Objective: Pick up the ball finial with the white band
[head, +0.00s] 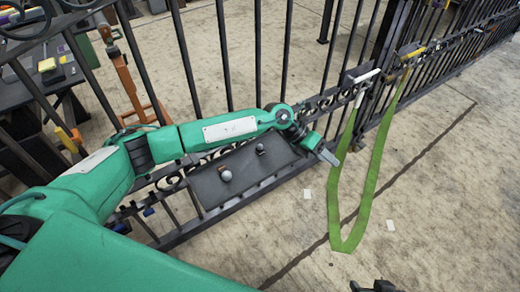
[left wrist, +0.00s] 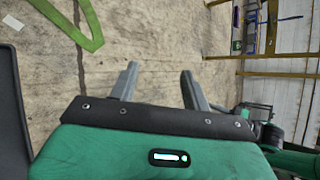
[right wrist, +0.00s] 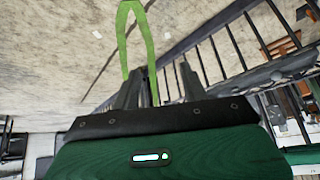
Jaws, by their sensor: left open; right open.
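Two small ball finials stand on a dark flat shelf (head: 208,186) fixed at the gate. The nearer finial (head: 226,175) has a pale ball; the farther finial (head: 260,149) looks darker. They are too small to tell a white band for certain. My left gripper (head: 327,157) is right of the shelf, apart from both finials; its open, empty fingers show in the left wrist view (left wrist: 159,72). My right gripper (head: 374,287) is at the bottom edge of the head view. Its open, empty fingers show in the right wrist view (right wrist: 160,76). Neither wrist view shows a finial.
A black barred gate (head: 228,60) runs behind the shelf. A green strap (head: 374,165) hangs from it in a loop to the right of my left gripper. A cluttered table (head: 62,75) stands behind the gate at left. The concrete floor in front is mostly clear.

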